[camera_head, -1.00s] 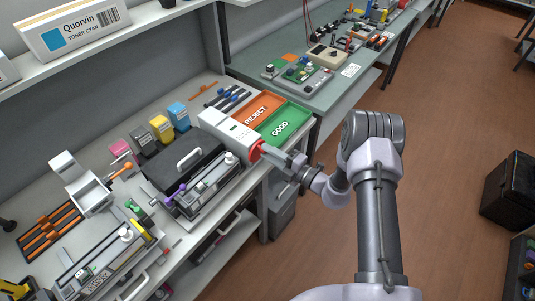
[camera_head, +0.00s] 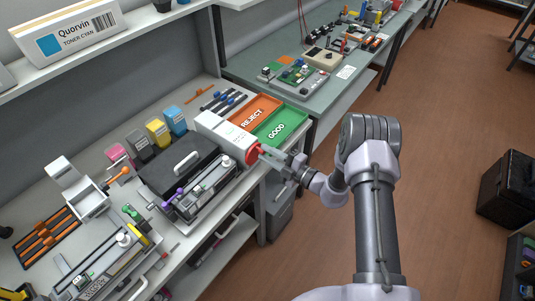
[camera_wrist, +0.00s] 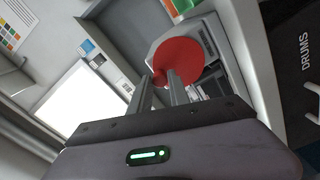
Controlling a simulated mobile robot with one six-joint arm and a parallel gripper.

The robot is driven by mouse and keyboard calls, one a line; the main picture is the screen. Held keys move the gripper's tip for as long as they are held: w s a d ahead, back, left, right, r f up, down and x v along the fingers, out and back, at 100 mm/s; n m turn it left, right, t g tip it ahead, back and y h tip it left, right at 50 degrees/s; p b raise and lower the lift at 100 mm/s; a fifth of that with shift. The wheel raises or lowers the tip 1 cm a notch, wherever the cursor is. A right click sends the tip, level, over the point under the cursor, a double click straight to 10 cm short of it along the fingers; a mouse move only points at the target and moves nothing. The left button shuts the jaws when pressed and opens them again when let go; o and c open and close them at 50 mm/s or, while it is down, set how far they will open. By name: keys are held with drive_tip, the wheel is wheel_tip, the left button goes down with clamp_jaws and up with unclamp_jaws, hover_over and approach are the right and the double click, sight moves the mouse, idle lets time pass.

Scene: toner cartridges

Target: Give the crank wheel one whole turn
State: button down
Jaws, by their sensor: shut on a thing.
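The crank wheel is a red disc (camera_head: 252,156) on the end of a white machine (camera_head: 222,136) at the front edge of the bench. It also shows as a red disc in the wrist view (camera_wrist: 188,55). My gripper (camera_head: 265,152) is at the wheel's face, reaching in from the right. In the wrist view my gripper's two fingers (camera_wrist: 162,82) come up to the left lower part of the disc, shut on a small red handle there. The handle is mostly hidden between the fingers.
The orange REJECT tray (camera_head: 242,118) and green GOOD tray (camera_head: 287,118) lie behind the wheel. A dark case (camera_head: 160,178) and a cartridge on a fixture (camera_head: 205,190) stand left of the machine.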

drive_tip(key=c, duration=1.2)
unclamp_jaws()
drive_tip(key=shift+c, duration=0.2)
drive_tip(key=p+v, duration=0.1)
drive_tip(key=v, duration=1.6)
drive_tip(key=shift+s, duration=0.2)
drive_tip(key=shift+d, duration=0.15)
